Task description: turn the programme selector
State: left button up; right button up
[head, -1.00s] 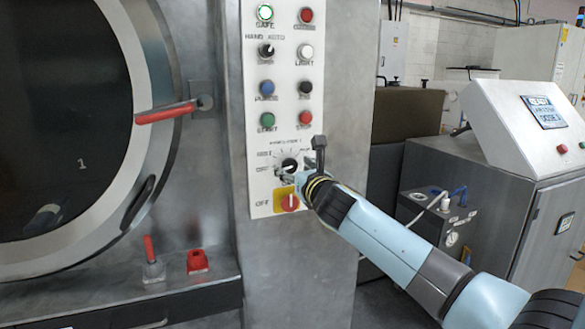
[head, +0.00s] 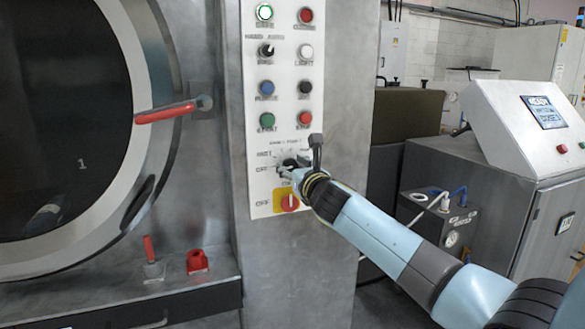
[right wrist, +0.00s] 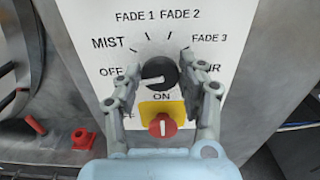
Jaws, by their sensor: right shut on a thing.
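The programme selector is a round black knob with a white pointer line, on a white panel marked OFF, MIST, FADE 1, FADE 2, FADE 3 and AIR. It shows in the right wrist view (right wrist: 160,68), with its line pointing left towards OFF. In the head view the knob (head: 288,162) is mostly hidden by my right gripper (head: 290,169). The fingers of my right gripper (right wrist: 156,80) are shut on the knob, one on each side. My left gripper is not in view.
A red rotary switch on a yellow plate (head: 280,201) sits just below the selector. Several buttons (head: 305,118) are above it. A round dark door with a red handle (head: 165,112) is to the left. A steel control cabinet (head: 500,160) stands right.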

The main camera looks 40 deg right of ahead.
jog(key=m, duration=0.5)
jog(key=shift+d+f+m, duration=0.1)
jog(key=shift+m, duration=0.3)
jog(key=m+b, duration=0.2)
jog(key=m, duration=0.4)
jog(key=shift+d+f, duration=0.1)
jog(key=shift+f, duration=0.05)
jog(key=m+b, duration=0.1)
jog(key=m, duration=0.3)
jog(key=m+b, duration=0.2)
jog(key=m, duration=0.2)
jog(key=m+b, duration=0.1)
jog(key=m, duration=0.2)
jog(key=shift+f+m+b, duration=0.25)
jog(key=shift+m+b, duration=0.1)
jog(key=shift+m, duration=0.05)
jog(key=o, duration=1)
jog(key=shift+o, duration=0.4)
jog(key=shift+s+r, duration=0.1)
jog(key=shift+r, duration=0.05)
